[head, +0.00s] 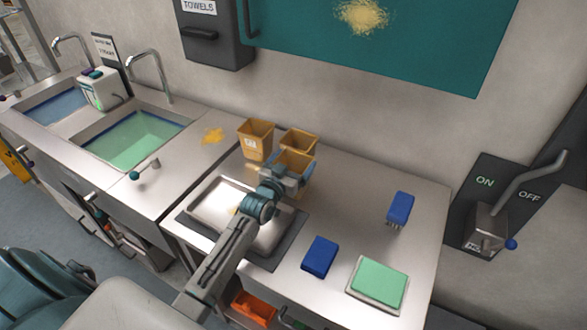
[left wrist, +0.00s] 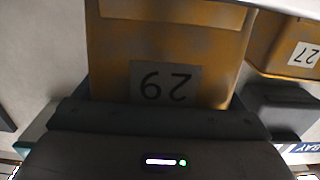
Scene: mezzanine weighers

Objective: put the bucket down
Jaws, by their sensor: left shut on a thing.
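My left gripper (head: 284,178) is shut on a yellow-orange bucket (head: 294,160) at the back of the steel counter, just behind the scale tray. In the left wrist view the held bucket (left wrist: 165,45) fills the upper middle, and its label 29 appears upside down. The dark jaw (left wrist: 160,118) lies across its lower part in that picture. The bucket looks upright in the head view, partly hidden by the gripper. I cannot tell whether its base touches the counter. My right gripper is not in view.
Two similar buckets stand close behind, one at left (head: 255,141) and one at right (head: 299,138). The scale tray (head: 216,199) is under my forearm.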

